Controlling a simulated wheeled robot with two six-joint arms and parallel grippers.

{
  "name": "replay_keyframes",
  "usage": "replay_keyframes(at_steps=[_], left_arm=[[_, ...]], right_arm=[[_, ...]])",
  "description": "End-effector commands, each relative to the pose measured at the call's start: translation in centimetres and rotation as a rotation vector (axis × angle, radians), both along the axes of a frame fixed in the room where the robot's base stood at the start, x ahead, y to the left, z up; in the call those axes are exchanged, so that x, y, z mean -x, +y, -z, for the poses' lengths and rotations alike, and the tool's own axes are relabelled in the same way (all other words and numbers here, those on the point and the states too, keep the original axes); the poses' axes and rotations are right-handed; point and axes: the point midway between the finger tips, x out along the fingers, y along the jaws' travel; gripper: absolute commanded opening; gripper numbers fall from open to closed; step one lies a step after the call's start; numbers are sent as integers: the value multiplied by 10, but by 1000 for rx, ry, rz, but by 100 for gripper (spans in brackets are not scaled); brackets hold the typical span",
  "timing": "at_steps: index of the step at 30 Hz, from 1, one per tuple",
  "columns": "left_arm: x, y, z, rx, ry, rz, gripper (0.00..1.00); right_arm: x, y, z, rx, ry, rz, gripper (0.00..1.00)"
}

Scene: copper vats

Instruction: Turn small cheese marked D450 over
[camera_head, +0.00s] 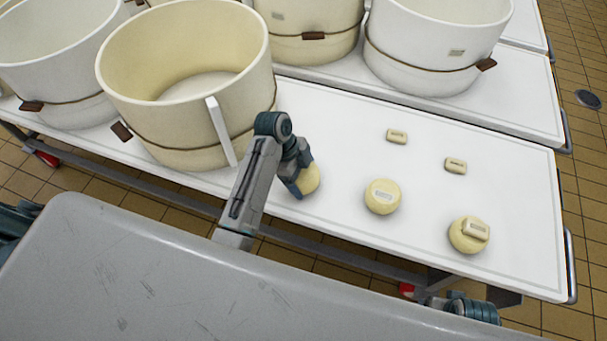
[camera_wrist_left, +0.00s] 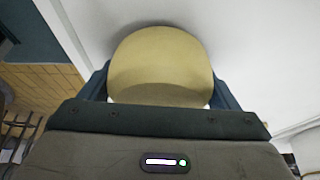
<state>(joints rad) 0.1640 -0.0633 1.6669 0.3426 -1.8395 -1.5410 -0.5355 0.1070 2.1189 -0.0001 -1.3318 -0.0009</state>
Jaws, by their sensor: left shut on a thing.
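Three small round pale-yellow cheeses stand near the front of the white table. My left gripper (camera_head: 300,186) is shut on the leftmost cheese (camera_head: 310,179), with its fingers on either side. The held cheese fills the middle of the left wrist view (camera_wrist_left: 161,66), and the face seen there is plain. I cannot tell whether it touches the table. The middle cheese (camera_head: 382,203) has a pale label on top. No marking is readable, so I cannot tell which is D450. My right gripper does not show.
Two small pale blocks lie farther back on the white table (camera_head: 340,125), one at left (camera_head: 397,136) and one at right (camera_head: 455,166). A large cream vat (camera_head: 190,120) stands close left of my arm, with other vats behind. Bare tabletop surrounds the cheeses.

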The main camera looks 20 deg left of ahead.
Motion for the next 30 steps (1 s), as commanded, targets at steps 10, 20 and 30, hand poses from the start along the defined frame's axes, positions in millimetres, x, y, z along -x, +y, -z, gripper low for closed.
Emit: replay_keyframes(at_steps=[10,20,30], left_arm=[[0,0,3,0,-1,0,42],[0,0,3,0,0,0,100],[-1,7,-14,-2,-2,-1,100]], right_arm=[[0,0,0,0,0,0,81],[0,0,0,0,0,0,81],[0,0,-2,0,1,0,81]])
